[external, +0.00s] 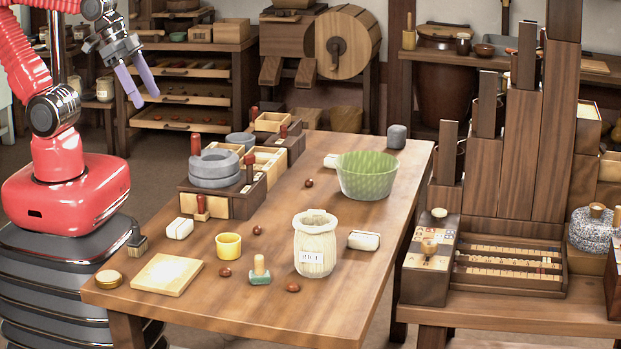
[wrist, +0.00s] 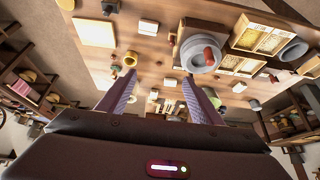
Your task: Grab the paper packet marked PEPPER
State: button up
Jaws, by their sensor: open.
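Several small white paper packets lie on the wooden table. One packet (external: 179,228) is at the left, between the pale board and the stone quern rings. Another packet (external: 363,240) lies right of the cloth sack, and a third packet (external: 332,160) is partly behind the green bowl. No word can be read on them, so I cannot tell which is marked PEPPER. My gripper (external: 148,101) is open and empty, raised above and left of the table. In the wrist view, a small white packet (wrist: 172,82) shows between the spread fingertips, well beyond them.
A labelled cloth sack (external: 315,245), a yellow cup (external: 228,246), a stamp (external: 260,271) and a pale board (external: 167,274) share the near table. Stone rings (external: 214,168) stand on wooden boxes. The green bowl (external: 367,175) is at the back right. Small brown balls lie scattered.

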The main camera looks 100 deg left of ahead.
jog(key=w+a+f+t, duration=0.15)
jog(key=w+f, duration=0.25)
jog(key=w, duration=0.9)
jog(key=w+a+f+t, duration=0.15)
jog(key=w+f, duration=0.25)
jog(key=w, duration=1)
jog(key=w+f+t, duration=0.1)
jog(key=w+f, duration=0.3)
jog(key=f, duration=0.1)
jog(key=w+f+t, duration=0.2)
jog(key=w+f, duration=0.2)
jog(key=f, duration=0.2)
jog(key=w+f+t, duration=0.1)
jog(key=w+f, duration=0.3)
jog(key=f, duration=0.2)
jog(key=shift+w+d+m+h, duration=0.3)
jog(key=shift+d+m+h, duration=0.1)
jog(key=shift+w+f+t, duration=0.15)
jog(key=shift+f+t, duration=0.15)
jog(key=shift+f, duration=0.2)
send_near(359, 234)
jog(key=shift+x, duration=2.1)
jog(key=shift+w+f, duration=0.1)
